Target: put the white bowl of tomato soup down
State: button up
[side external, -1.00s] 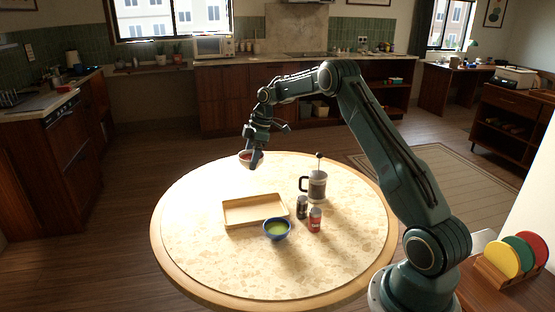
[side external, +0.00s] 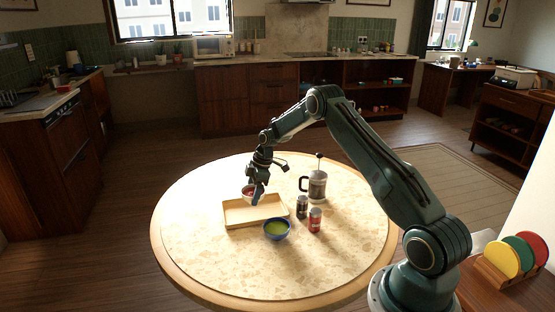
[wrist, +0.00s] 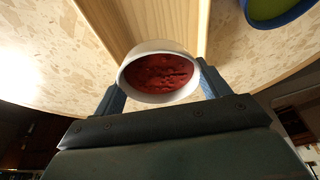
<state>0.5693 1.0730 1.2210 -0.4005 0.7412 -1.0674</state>
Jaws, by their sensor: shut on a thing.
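The white bowl (wrist: 128,78) of red tomato soup (wrist: 160,73) is held between the two fingers of my gripper (wrist: 160,95) in the wrist view. In the side view the bowl (side external: 248,190) is at the far edge of the wooden tray (side external: 240,222), partly hidden by my gripper (side external: 257,197). The gripper is shut on the bowl. The bowl looks upright. In the wrist view the tray (wrist: 135,20) lies beyond the bowl. I cannot tell whether the bowl touches the tray or table.
A blue bowl of green soup (side external: 277,230) stands just right of the tray's front. A dark shaker (side external: 302,207), a red-labelled shaker (side external: 315,220) and a French press (side external: 317,186) stand to the right. The left and front of the round table (side external: 205,265) are clear.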

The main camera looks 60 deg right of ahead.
jog(key=shift+f, duration=2.1)
jog(key=shift+f, duration=0.1)
jog(key=o, duration=1.1)
jog(key=shift+f, duration=0.1)
jog(key=shift+o, duration=0.2)
jog(key=v, duration=1.2)
jog(key=shift+r, duration=0.2)
